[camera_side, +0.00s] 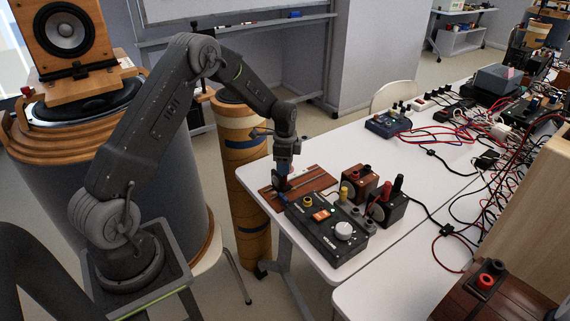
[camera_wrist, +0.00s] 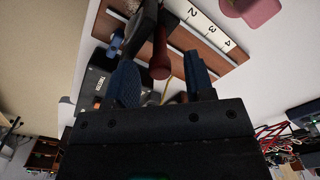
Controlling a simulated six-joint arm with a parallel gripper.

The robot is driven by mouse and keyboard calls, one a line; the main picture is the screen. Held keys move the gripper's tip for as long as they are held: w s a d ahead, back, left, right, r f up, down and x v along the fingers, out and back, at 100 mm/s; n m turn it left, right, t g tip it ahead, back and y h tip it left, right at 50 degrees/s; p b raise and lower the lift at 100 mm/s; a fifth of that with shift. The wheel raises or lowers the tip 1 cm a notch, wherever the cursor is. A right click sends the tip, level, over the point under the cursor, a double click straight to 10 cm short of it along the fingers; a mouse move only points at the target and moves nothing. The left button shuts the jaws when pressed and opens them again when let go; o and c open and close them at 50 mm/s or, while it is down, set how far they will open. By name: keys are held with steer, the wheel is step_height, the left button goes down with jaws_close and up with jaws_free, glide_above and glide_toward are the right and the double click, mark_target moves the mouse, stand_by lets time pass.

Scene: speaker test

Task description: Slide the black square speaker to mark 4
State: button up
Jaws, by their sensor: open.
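My gripper (camera_side: 283,172) points down over the left end of a brown wooden board (camera_side: 318,180) on the white table. In the wrist view its two blue fingers (camera_wrist: 163,82) are apart. A red post (camera_wrist: 160,55) and a black post (camera_wrist: 139,35) show beyond and between them; the body they belong to is mostly hidden. The board carries a white scale (camera_wrist: 206,28) with 2, 3 and 4 readable; mark 4 (camera_wrist: 227,45) is nearest its lower right end.
A black control box (camera_side: 326,232) with a white knob sits just in front of the board. A small brown speaker (camera_side: 358,183) stands beside the black one. A blue device (camera_side: 387,125) and tangled cables (camera_side: 490,150) lie farther back. Bare table shows behind the board.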

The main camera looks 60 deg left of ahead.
steer(key=shift+f, duration=0.1)
steer(key=shift+c, duration=0.5)
jaws_close()
